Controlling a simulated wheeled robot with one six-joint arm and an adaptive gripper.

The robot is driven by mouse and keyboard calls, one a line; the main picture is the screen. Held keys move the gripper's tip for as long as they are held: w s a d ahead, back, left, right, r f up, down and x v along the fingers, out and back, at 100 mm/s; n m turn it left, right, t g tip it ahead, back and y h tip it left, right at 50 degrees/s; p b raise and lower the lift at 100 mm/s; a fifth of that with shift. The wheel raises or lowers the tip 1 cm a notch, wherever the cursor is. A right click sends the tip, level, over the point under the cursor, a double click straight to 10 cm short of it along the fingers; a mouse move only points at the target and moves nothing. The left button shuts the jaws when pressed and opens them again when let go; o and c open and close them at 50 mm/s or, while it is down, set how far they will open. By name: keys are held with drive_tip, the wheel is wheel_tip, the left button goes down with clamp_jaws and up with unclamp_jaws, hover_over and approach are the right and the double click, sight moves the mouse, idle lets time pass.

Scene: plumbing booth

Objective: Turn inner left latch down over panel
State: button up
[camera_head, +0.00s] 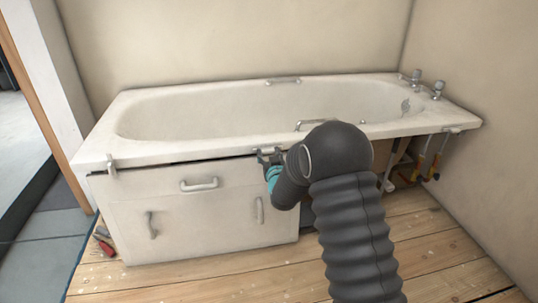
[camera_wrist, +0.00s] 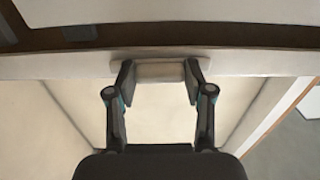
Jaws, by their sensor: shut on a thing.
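The bath panel (camera_head: 175,215) is white, with several handles, and stands under the left and middle of the bath rim. The inner left latch shows in the wrist view as a pale, short block (camera_wrist: 160,73) at the rim edge, lying level between my fingertips. In the head view the latch is a small light piece (camera_head: 266,150) at the rim, partly hidden by my gripper (camera_head: 269,160). My gripper in the wrist view (camera_wrist: 160,82) has one finger at each end of the block and is shut on it. The outer left latch (camera_head: 111,166) hangs down over the panel's top left corner.
The white bathtub (camera_head: 135,152) has grab handles on its rim and taps (camera_head: 438,90) at the right. Pipes and orange-handled tools (camera_head: 435,168) show under its open right end. Red-handled tools (camera_head: 103,240) lie on the floor at left. The wooden floor in front is clear.

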drive_tip(key=shift+f+n+b, duration=0.15)
drive_tip(key=shift+n+b, duration=0.15)
drive_tip(key=shift+b, duration=0.2)
drive_tip(key=n+b, duration=0.4)
drive_tip(key=n, duration=0.1)
drive_tip(key=n+b, duration=0.4)
drive_tip(key=shift+r+n, duration=0.2)
drive_tip(key=shift+n, duration=0.2)
drive_tip(key=n, duration=0.5)
drive_tip(key=shift+n, duration=0.4)
drive_tip(key=o, duration=1.2)
drive_tip(key=shift+c, duration=0.2)
